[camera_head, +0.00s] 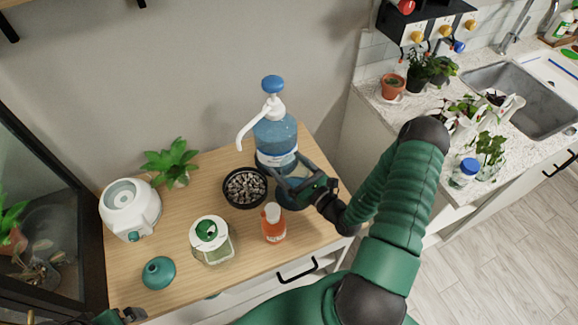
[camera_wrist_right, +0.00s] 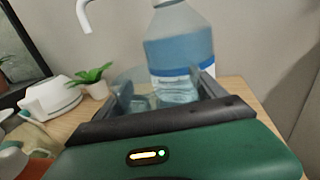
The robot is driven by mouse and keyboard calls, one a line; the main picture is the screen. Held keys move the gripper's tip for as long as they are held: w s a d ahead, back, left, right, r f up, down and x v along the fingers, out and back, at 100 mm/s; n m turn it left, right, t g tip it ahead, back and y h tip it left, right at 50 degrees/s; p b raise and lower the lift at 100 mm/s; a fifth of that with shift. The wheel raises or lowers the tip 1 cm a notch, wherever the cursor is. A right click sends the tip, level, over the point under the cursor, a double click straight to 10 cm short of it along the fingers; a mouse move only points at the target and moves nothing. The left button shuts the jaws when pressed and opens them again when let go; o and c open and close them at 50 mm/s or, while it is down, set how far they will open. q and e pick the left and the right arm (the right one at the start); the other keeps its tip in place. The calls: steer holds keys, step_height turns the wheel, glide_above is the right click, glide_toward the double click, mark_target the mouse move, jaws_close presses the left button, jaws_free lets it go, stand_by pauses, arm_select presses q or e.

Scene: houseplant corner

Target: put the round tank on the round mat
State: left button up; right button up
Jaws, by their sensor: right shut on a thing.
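The round tank (camera_head: 299,172) looks like a clear, bluish vessel, and my right gripper (camera_head: 292,181) is shut on it. In the right wrist view the see-through tank (camera_wrist_right: 143,82) shows between the fingers, in front of the water bottle. The gripper covers much of it in the head view. A dark blue patch (camera_head: 288,201) shows just below the gripper; I cannot tell if it is the tank's lower part or the round mat. No other round mat can be made out. Of my left gripper only a dark piece (camera_head: 133,314) shows at the bottom edge.
A blue water bottle (camera_head: 275,138) with a pump stands close behind the gripper. A black bowl of pebbles (camera_head: 246,204) and an orange bottle (camera_head: 273,229) are near its left. A lidded jar (camera_head: 212,248), teal vase (camera_head: 159,272), white device (camera_head: 130,209) and plant (camera_head: 172,163) stand further left.

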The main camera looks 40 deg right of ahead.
steer(key=o, duration=2)
steer(key=shift+d+f, duration=0.1)
steer(key=shift+o, duration=0.2)
steer(key=shift+s, duration=0.15)
steer(key=s, duration=1.1)
steer(key=shift+s+a+b, duration=0.2)
steer(key=shift+s+b, duration=0.15)
steer(key=shift+b, duration=0.05)
